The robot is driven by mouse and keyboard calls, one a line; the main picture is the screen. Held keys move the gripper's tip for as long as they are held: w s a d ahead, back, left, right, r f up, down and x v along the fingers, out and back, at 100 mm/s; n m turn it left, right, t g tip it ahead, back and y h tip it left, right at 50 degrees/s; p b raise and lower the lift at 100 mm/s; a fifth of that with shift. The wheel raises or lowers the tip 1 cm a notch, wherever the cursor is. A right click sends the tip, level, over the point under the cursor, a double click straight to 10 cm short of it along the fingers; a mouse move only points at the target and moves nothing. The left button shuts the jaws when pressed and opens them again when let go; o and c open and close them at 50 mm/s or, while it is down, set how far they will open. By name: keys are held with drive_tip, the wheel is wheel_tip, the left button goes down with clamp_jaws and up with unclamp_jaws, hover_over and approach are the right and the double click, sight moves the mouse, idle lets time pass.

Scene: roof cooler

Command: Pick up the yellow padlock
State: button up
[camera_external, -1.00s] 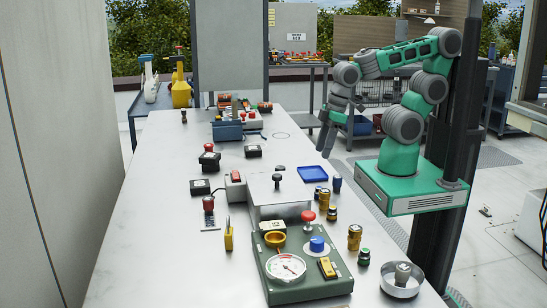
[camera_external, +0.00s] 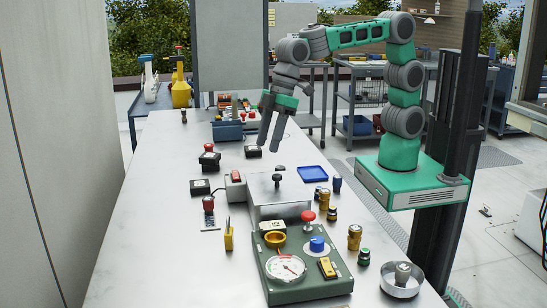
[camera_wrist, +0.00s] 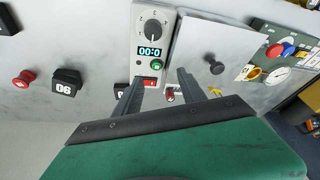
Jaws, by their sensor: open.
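The yellow padlock (camera_external: 228,238) stands on the table left of the green gauge panel in the external view, its thin dark shackle pointing up. In the wrist view a small yellow part (camera_wrist: 216,89), which looks like the padlock, shows just right of the right finger; it is partly hidden. My gripper (camera_external: 269,148) is open and empty, pointing down above the table, well behind and above the padlock. In the wrist view the two fingers (camera_wrist: 158,80) are spread apart with nothing held between them.
A grey metal box with a black knob (camera_external: 278,181) and the green gauge panel (camera_external: 318,287) stand right of the padlock. A red-topped item (camera_external: 208,204) is behind it. A blue tray (camera_external: 312,173) lies at the right edge. The table's left front is bare.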

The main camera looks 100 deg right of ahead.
drive_tip(key=w+a+f+n, duration=0.1)
drive_tip(key=w+a+n, duration=0.1)
drive_tip(key=w+a, duration=0.75)
drive_tip(key=n+y+p, duration=0.1)
drive_tip(key=n+y, duration=0.1)
approach(227, 228)
drive_tip(key=f, duration=0.2)
drive_tip(key=p+x, duration=0.1)
drive_tip(key=x, duration=0.3)
drive_tip(key=p+x, duration=0.1)
drive_tip(key=x, duration=0.3)
drive_tip(key=shift+w+a, duration=0.25)
drive_tip(key=shift+c, duration=0.3)
clamp_jaws()
